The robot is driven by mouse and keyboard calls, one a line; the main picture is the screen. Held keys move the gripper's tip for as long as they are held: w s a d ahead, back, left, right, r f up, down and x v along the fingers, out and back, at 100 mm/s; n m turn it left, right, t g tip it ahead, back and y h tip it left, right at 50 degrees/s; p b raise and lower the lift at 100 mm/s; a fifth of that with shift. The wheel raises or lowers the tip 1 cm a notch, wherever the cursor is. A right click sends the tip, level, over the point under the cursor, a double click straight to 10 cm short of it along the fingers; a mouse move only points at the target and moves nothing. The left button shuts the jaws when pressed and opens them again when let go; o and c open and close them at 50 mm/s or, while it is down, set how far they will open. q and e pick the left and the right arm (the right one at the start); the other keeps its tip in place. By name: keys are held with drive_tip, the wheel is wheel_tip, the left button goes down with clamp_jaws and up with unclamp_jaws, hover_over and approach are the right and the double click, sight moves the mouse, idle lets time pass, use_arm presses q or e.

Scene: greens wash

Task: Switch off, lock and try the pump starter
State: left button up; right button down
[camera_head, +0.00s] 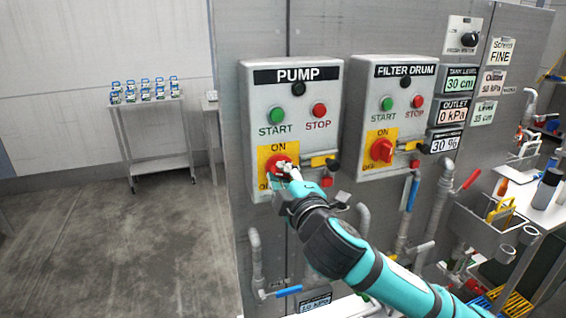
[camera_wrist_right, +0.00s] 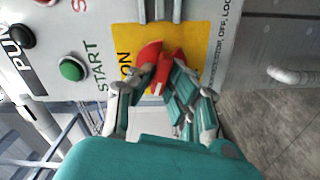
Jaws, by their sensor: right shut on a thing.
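The grey PUMP starter box (camera_head: 293,105) is on the cabinet front in the head view, with a green START button (camera_head: 277,115) and a red STOP button (camera_head: 319,110). Its red rotary switch (camera_head: 279,164) sits on a yellow ON/OFF plate (camera_head: 264,153). My right gripper (camera_head: 283,171) is at the switch, its fingers shut on the switch handle. In the right wrist view the red handle (camera_wrist_right: 159,72) lies between the fingers, and they cover part of it. A yellow-and-black piece (camera_head: 321,160) is beside the plate. My left gripper is not in view.
The similar FILTER DRUM starter (camera_head: 395,112) is to the right, with its own red switch (camera_head: 382,150). Pipes and valves with a blue handle (camera_head: 289,291) are below. Small displays are further right. A trolley (camera_head: 150,135) with several small items stands at left; the floor there is clear.

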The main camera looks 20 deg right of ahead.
drive_tip(key=shift+n+p, duration=1.25)
drive_tip(key=shift+n, duration=0.55)
drive_tip(key=c, duration=1.4)
unclamp_jaws()
drive_tip(key=shift+o, duration=0.2)
drive_tip(key=s, duration=0.7)
drive_tip(key=shift+s+d, duration=0.15)
drive_tip(key=shift+s, duration=0.05)
drive_tip(key=shift+f, duration=0.1)
